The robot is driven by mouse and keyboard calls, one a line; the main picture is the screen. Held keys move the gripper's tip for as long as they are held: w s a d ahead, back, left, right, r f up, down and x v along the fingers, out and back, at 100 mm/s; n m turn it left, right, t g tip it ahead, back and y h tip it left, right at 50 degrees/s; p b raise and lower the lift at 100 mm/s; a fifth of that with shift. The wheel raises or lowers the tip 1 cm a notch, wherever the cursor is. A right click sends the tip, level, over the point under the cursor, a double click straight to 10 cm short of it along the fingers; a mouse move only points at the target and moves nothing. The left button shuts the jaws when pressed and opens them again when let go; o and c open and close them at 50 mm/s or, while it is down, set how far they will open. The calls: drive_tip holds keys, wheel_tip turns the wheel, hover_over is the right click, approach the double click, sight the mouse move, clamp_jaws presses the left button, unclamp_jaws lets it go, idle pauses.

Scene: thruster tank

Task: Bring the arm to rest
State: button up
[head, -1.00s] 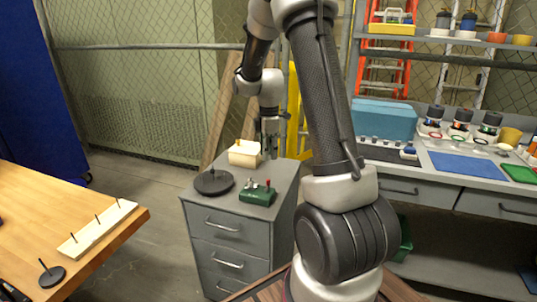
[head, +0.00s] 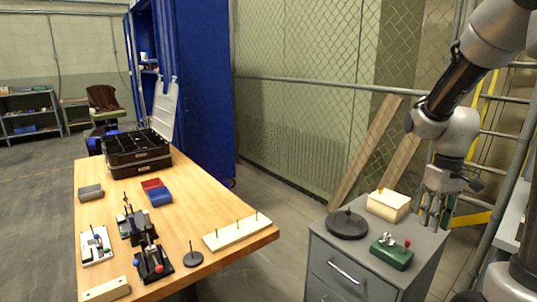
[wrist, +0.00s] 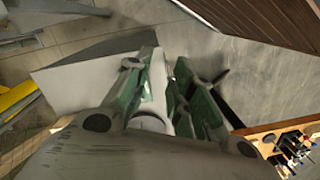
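My gripper (head: 436,212) hangs at the end of the bent arm at the right of the head view. It points down beside the right rear edge of the grey drawer cabinet (head: 340,236). Its fingers look parted, with nothing seen between them. In the wrist view the green-padded fingers (wrist: 170,75) show a narrow gap. My arm passes over the right side of the head view, its lower links mostly out of frame.
On the cabinet are a cream block (head: 388,204), a black disc (head: 347,224) and a green box with a red knob (head: 392,252). The wooden table (head: 235,252) holds a black toolbox (head: 136,152) and a pegged board (head: 236,232). A mesh fence (head: 300,130) stands behind.

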drive_tip(key=s+a+r+m+t, duration=0.1)
drive_tip(key=s+a+r+t, duration=0.1)
drive_tip(key=s+r, duration=0.4)
drive_tip(key=s+a+r+m+t, duration=0.1)
drive_tip(key=s+a+r+t, duration=0.2)
drive_tip(key=s+r, duration=0.3)
drive_tip(key=shift+s+a+r, duration=0.4)
drive_tip(key=shift+s+a, duration=0.1)
drive_tip(key=shift+s, duration=0.75)
